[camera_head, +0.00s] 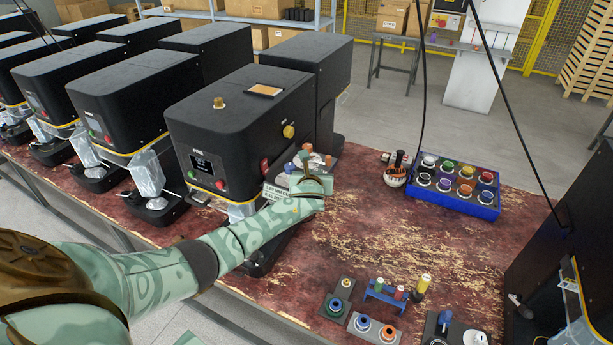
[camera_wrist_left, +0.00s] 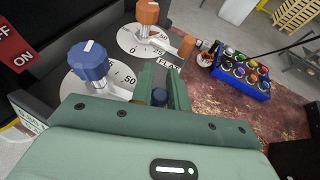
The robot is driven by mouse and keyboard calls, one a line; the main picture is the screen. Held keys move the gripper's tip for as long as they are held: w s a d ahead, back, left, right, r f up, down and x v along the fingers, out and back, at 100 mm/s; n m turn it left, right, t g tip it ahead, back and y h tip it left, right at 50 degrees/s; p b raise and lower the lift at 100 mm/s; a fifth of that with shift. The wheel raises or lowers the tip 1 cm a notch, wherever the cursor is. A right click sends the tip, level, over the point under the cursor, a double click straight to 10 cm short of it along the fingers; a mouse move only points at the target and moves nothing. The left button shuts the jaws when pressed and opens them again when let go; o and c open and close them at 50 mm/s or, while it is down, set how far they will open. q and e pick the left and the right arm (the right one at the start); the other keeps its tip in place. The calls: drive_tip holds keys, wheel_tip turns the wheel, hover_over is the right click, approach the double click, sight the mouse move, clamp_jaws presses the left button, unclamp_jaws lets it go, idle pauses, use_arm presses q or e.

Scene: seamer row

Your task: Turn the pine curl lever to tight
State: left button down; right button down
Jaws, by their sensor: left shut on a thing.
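My left gripper (camera_head: 318,183) is at the control side of the near black machine (camera_head: 235,125). In the left wrist view its two green fingers (camera_wrist_left: 160,88) are shut on a small blue-ended piece (camera_wrist_left: 159,96), which looks like a lever handle. Its base and label are hidden by the fingers, so I cannot tell its setting or read a pine label. Beyond the fingers is an orange-brown lever (camera_wrist_left: 187,46) beside a label reading FLAX. A blue knob (camera_wrist_left: 88,60) and an orange knob (camera_wrist_left: 148,14) sit on white dials to the left. My right gripper is not in view.
A blue tray (camera_head: 452,205) of several coloured pots stands on the worn red table (camera_head: 385,245). Small fixtures with rings and a rack (camera_head: 386,295) stand near the front edge. Another black machine (camera_head: 570,220) is at right.

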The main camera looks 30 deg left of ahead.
use_arm(q)
drive_tip(key=shift+s+r+m+t+h+p, duration=0.1)
drive_tip(key=shift+m+t+h+p, duration=0.2)
drive_tip(key=shift+m+p, duration=0.1)
drive_tip(key=shift+s+h, duration=0.1)
drive_tip(key=shift+h, duration=0.2)
drive_tip(key=shift+d+m, duration=0.1)
drive_tip(key=shift+m, duration=0.2)
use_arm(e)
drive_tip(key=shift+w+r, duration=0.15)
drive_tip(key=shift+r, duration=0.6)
use_arm(q)
drive_tip(key=c, duration=1.4)
unclamp_jaws()
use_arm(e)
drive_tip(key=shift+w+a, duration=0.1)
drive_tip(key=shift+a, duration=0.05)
use_arm(q)
drive_tip(key=shift+o, duration=0.2)
drive_tip(key=shift+s, duration=0.1)
